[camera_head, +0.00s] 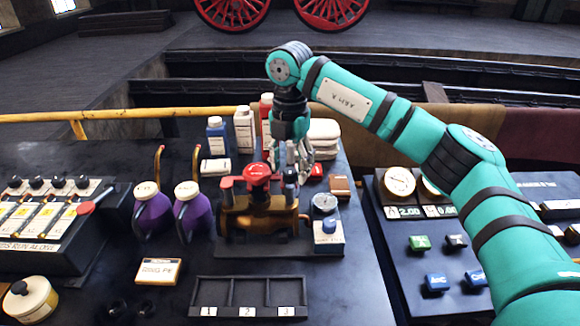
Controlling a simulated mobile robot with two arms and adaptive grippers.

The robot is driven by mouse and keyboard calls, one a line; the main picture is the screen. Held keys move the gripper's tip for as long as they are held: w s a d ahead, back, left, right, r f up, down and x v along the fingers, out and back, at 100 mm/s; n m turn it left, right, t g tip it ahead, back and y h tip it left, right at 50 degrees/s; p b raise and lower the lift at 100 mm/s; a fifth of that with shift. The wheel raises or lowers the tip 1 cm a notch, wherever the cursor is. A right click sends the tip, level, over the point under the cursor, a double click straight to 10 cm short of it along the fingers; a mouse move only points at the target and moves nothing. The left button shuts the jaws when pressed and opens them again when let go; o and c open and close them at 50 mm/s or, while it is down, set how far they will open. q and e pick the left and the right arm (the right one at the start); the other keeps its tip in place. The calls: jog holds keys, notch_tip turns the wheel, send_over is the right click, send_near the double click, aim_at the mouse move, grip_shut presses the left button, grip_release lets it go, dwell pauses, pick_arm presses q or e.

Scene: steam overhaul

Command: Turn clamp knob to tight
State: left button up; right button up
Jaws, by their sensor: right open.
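A red knob (257,172) sits on top of a brass valve body (258,212) held in a dark fixture at the middle of the bench. I cannot tell for sure whether this red knob is the clamp knob. My right gripper (293,166) points down just behind and to the right of the red knob. It is open, and its fingertips are partly hidden by the fixture. I see no contact with the red knob. My left gripper is not in view.
Purple jugs (154,212) stand left of the fixture, and a small gauge box (327,228) stands right. Bottles (217,137) and a folded white cloth (323,134) are behind. A dark tray (250,294) numbered 1 to 3 lies in front. A control panel (405,270) is at right.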

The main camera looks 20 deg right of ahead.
aim_at(290, 170)
notch_tip(290, 170, up, 11)
jog(key=shift+r, duration=0.2)
dwell(0.3)
